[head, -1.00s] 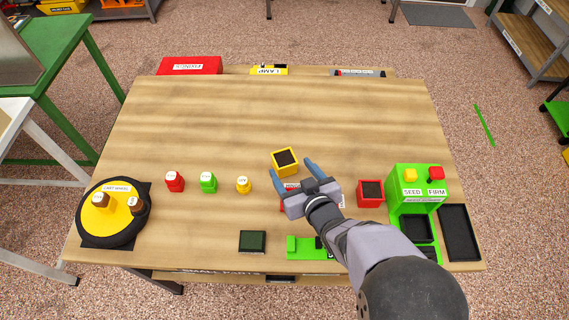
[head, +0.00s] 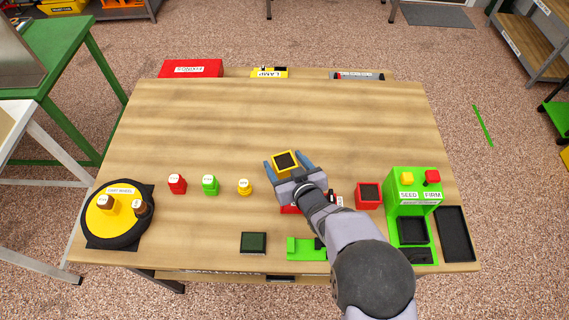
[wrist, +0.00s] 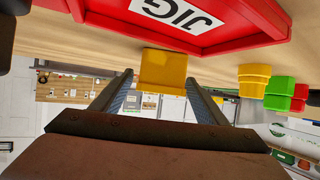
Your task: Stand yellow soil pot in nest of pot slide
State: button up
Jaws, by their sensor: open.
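The yellow soil pot (head: 285,162) stands upright on the bench, with dark soil in its square top. I cannot tell for sure whether this recess is the pot slide's nest.
A red jig (wrist: 210,15) lies close to my gripper, partly hidden by my arm. A red soil pot (head: 368,194) stands left of the station, and a black tray (head: 455,232) lies right of it. Small red, green and yellow pieces (head: 244,186) stand left. The bench's far half is clear.

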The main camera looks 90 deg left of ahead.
jog(key=shift+s+a, duration=0.1)
jog(key=shift+a, duration=0.05)
jog(key=shift+c, duration=0.3)
jog(key=c, duration=1.3)
